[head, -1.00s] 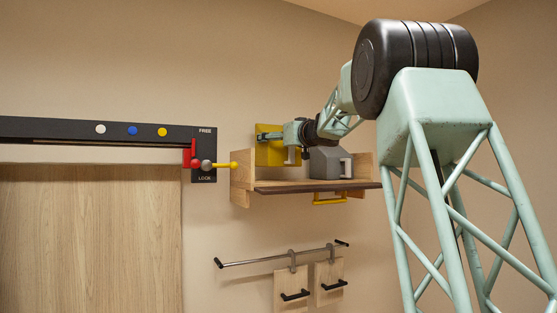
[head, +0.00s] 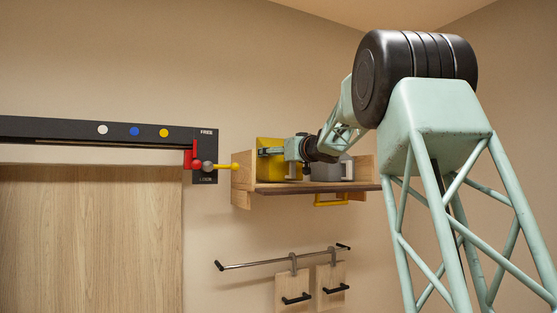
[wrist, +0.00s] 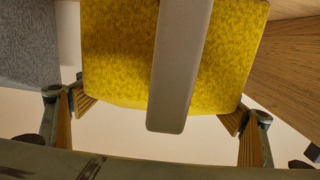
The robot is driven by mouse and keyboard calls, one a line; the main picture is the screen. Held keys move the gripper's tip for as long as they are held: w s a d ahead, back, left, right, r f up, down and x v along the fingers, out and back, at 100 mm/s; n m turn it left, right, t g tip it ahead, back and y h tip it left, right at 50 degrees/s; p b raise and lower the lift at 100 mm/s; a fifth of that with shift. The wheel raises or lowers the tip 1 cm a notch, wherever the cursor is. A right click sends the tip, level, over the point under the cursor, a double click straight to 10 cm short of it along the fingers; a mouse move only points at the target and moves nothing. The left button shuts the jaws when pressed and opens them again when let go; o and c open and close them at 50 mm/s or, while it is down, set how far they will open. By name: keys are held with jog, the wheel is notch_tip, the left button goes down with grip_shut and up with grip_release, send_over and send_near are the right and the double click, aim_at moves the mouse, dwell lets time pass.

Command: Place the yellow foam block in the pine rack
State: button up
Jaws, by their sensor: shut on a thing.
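The yellow foam block (head: 276,170) is at the left end of the pine rack (head: 242,182) in the head view, just inside its left side panel. Its underside is about level with the shelf board; I cannot tell whether it rests there. My gripper (head: 272,152) is shut on the block. In the wrist view the yellow block (wrist: 112,50) fills the upper middle, with finger pads at both its lower sides. A grey bar (wrist: 178,80) crosses in front of the block and hides its middle.
A grey block (head: 325,172) stands on the rack to the right, partly behind my wrist; it also shows in the wrist view (wrist: 25,45). A yellow handle (head: 331,200) hangs under the shelf. A rail with hanging boards (head: 290,289) is below. A red lever (head: 191,158) is at left.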

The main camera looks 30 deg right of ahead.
jog(key=shift+f, duration=0.25)
jog(key=shift+f, duration=0.15)
jog(key=o, duration=1)
jog(key=shift+o, duration=0.2)
jog(key=shift+s, duration=0.1)
send_near(282, 158)
jog(key=shift+w+d+r+b, duration=0.15)
jog(key=shift+w+d+r, duration=0.15)
jog(key=shift+w, duration=0.6)
jog(key=shift+w+d+r+b, duration=0.15)
jog(key=shift+w+d, duration=0.25)
jog(key=shift+w, duration=0.5)
jog(key=shift+w+d+r+b, duration=0.1)
jog(key=shift+w+d+r, duration=0.25)
jog(key=shift+w, duration=0.55)
jog(key=shift+s+a, duration=0.1)
